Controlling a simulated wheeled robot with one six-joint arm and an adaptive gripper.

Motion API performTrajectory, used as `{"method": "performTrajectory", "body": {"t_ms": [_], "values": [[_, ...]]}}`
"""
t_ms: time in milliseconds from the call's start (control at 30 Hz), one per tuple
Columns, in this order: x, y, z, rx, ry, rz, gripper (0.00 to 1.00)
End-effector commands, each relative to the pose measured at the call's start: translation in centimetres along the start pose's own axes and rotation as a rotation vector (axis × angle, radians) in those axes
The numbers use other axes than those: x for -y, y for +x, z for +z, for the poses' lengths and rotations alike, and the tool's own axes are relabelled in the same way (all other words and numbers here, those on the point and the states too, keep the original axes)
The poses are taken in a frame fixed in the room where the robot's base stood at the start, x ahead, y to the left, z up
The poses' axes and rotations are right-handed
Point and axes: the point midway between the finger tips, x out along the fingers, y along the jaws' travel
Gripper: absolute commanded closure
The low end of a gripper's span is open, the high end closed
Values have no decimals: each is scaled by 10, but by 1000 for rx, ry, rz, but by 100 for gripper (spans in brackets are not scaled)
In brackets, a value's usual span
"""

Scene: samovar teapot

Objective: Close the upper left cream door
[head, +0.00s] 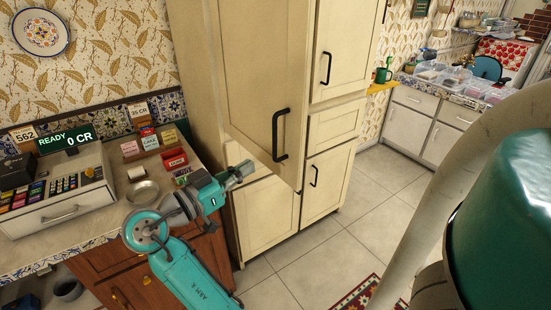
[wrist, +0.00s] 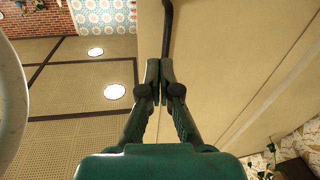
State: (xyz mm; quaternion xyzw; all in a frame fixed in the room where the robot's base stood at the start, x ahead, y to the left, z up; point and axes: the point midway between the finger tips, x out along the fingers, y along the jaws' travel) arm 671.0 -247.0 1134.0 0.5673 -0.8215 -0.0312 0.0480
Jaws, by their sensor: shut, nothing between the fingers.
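The upper left cream door (head: 255,65) of the tall cabinet stands ajar, its right side swung outward and its lower edge slanting past the cabinet front. It has a black bar handle (head: 281,135) near its right edge. In the wrist view the cream door (wrist: 215,60) fills much of the right half, with the black handle (wrist: 168,30) beyond the fingertips. My gripper (head: 244,170) is by the door's lower edge, left of the handle. Its fingers (wrist: 160,70) are shut together and empty. I cannot tell whether they touch the door.
A lower left door (head: 268,215) and a right column of doors and a drawer (head: 334,122) look shut. A counter with a cash register (head: 60,190) and a metal bowl (head: 142,192) stands left of the cabinet. Tiled floor (head: 370,185) is open at the right.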

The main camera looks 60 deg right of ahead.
Motion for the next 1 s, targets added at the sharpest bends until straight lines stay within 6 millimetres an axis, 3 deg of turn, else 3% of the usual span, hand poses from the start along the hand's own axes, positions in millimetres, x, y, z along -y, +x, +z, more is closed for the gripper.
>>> {"method": "performTrajectory", "body": {"t_ms": [100,367,1000], "values": [[-10,-1,-16,33,70,84,100],[-18,6,-21,51,105,133,100],[-31,114,-15,49,103,131,100]]}}
